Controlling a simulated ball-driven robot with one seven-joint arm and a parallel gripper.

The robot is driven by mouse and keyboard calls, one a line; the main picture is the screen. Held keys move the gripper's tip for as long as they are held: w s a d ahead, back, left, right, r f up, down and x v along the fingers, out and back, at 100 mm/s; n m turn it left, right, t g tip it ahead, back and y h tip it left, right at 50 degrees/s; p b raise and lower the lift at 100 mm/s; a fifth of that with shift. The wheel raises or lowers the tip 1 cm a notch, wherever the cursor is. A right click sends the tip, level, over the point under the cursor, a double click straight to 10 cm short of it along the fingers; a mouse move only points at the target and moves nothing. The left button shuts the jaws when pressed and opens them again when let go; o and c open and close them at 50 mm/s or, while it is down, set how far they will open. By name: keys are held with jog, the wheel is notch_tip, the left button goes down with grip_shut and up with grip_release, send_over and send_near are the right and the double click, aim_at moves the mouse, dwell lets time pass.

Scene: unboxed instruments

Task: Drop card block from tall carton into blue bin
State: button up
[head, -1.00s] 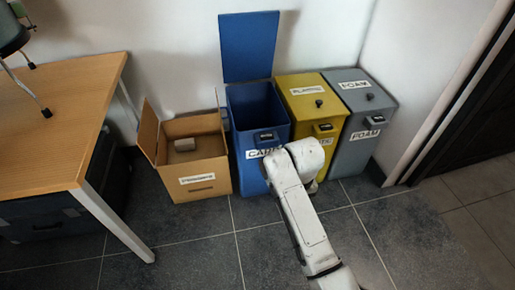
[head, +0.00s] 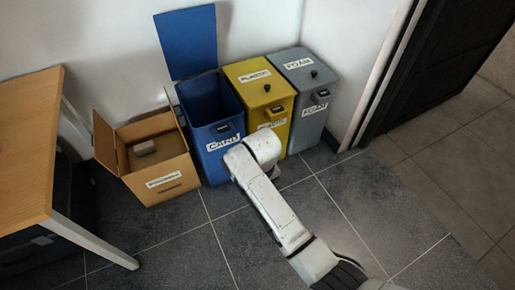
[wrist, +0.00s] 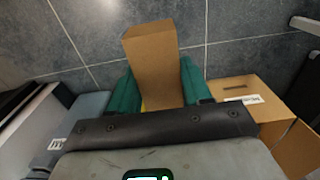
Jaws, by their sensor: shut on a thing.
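My gripper (wrist: 156,80) has green fingers in the wrist view, shut on a brown cardboard block (wrist: 152,50) that stands out beyond the fingertips. In the head view my arm reaches toward the bins, and its end hides the gripper and block. The blue bin (head: 210,168), labelled CARD, stands against the wall with its lid (head: 187,42) raised and its top open. My arm's end shows just right of its front.
An open carton (head: 163,187) left of the blue bin holds a small pale block (head: 145,148). A closed yellow bin (head: 268,110) and a closed grey bin (head: 312,118) stand to the right. A wooden table (head: 28,145) is at left. The front floor is clear.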

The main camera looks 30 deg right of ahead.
jog(key=s+r+p, duration=0.2)
jog(key=p, duration=0.3)
jog(key=s+r+p, duration=0.2)
jog(key=r+p, duration=0.1)
jog(key=p, duration=0.2)
jog(key=shift+s+r+p, duration=0.1)
jog(key=shift+s+p, duration=0.1)
jog(key=shift+p, duration=0.15)
jog(key=s+r+p, duration=0.5)
jog(key=p, duration=0.7)
jog(key=shift+s+r, duration=0.2)
jog(key=shift+s, duration=0.2)
